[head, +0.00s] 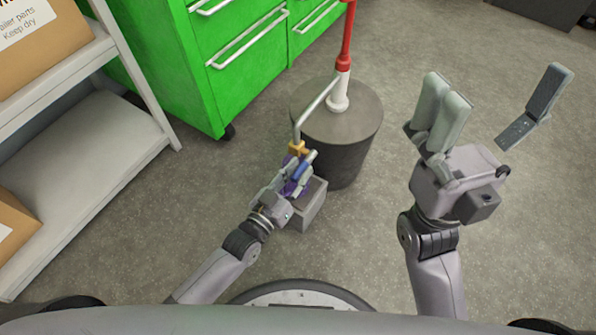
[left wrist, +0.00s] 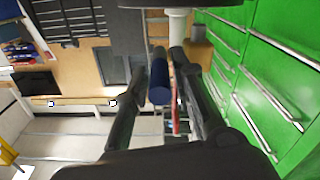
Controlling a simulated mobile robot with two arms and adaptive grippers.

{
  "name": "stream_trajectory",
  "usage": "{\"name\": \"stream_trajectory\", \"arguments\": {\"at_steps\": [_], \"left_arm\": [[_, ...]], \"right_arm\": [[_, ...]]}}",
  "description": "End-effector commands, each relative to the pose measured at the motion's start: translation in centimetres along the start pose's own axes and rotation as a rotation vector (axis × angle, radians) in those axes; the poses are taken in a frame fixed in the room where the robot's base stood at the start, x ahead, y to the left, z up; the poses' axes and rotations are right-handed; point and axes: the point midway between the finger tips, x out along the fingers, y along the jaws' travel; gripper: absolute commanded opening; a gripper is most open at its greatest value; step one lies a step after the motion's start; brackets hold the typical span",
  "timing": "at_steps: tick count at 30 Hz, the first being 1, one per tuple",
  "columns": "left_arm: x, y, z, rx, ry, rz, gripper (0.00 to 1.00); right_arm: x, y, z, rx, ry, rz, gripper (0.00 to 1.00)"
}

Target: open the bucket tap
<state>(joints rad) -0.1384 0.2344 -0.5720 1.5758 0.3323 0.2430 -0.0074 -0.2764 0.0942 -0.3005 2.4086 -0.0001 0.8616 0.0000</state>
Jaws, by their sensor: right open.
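The tap has a brass-yellow body (head: 298,148) on the end of a thin grey pipe (head: 317,108) that comes down from a red and white post. A blue handle (head: 303,171) shows just below the brass body. My left gripper (head: 297,172) is at this handle. In the left wrist view the blue handle (left wrist: 158,88) lies between the two fingers, close to the left one. I cannot tell whether the fingers press on it. A grey box-like bucket (head: 310,207) stands below, partly hidden by the gripper. My right gripper (head: 490,118) is open and empty, well to the right.
A dark round drum (head: 345,140) carries the red and white post (head: 344,70). A green drawer cabinet (head: 190,65) stands behind on the left. A white shelf (head: 85,135) with cardboard boxes is at the far left. The floor on the right is clear.

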Motion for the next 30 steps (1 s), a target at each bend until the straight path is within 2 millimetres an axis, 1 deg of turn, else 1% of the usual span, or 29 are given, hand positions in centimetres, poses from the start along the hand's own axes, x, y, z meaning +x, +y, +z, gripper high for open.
{"name": "stream_trajectory", "arguments": {"at_steps": [1, 9, 30], "left_arm": [[-0.02, -0.01, 0.01, 0.0, 0.0, 0.0, 0.18], [-0.03, -0.02, 0.01, 0.0, 0.0, 0.0, 0.0], [-0.03, -0.05, -0.04, 0.001, -0.002, -0.001, 0.0]], "right_arm": [[-0.04, 0.01, 0.02, 0.0, -0.002, 0.001, 0.86], [-0.22, 0.03, 0.11, 0.0, -0.01, 0.004, 0.86], [-0.15, 0.04, 0.15, 0.0, -0.011, 0.004, 0.86]]}}
